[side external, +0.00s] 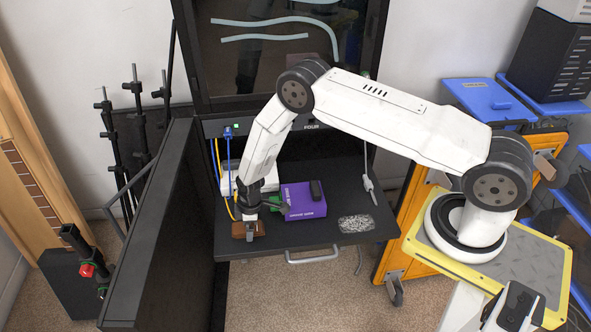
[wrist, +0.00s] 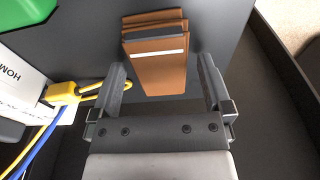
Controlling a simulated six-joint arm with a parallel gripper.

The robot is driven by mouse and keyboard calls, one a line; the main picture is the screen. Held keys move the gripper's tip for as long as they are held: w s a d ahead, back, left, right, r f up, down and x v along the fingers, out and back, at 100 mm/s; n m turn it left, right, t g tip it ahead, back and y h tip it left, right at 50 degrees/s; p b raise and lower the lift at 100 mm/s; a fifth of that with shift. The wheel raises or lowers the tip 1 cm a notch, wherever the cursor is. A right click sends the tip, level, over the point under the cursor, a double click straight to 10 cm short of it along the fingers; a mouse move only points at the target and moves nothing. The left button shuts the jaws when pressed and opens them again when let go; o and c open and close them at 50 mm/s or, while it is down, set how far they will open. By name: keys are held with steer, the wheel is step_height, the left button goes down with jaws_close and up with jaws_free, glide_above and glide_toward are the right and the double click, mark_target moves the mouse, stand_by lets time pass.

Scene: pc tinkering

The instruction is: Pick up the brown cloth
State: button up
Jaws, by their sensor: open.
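The brown cloth (wrist: 156,68) is a folded, layered brown bundle with a dark grey layer and a pale stripe across it. In the wrist view it lies on the dark shelf, ahead of and between my fingers. In the side view the brown cloth (side external: 249,231) lies at the front left corner of the black pull-out shelf (side external: 340,247). My gripper (side external: 250,229) is right over it, pointing down. In the wrist view my gripper (wrist: 162,82) is open, with a finger on each side of the cloth's near end. I cannot tell whether the fingers touch it.
A purple box (side external: 303,201) stands on the shelf right of my gripper. A silvery patterned item (side external: 356,223) lies at the front right. Yellow and blue cables (wrist: 66,97) run close to my left finger in the wrist view. A tall black panel (side external: 160,235) stands left of the shelf.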

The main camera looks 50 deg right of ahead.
steer(key=c, duration=1.2)
steer(key=shift+o, duration=0.2)
steer(key=shift+r, duration=0.1)
step_height(320, 180, up, 10)
stand_by(0.4)
steer(key=o, duration=0.5)
jaws_close()
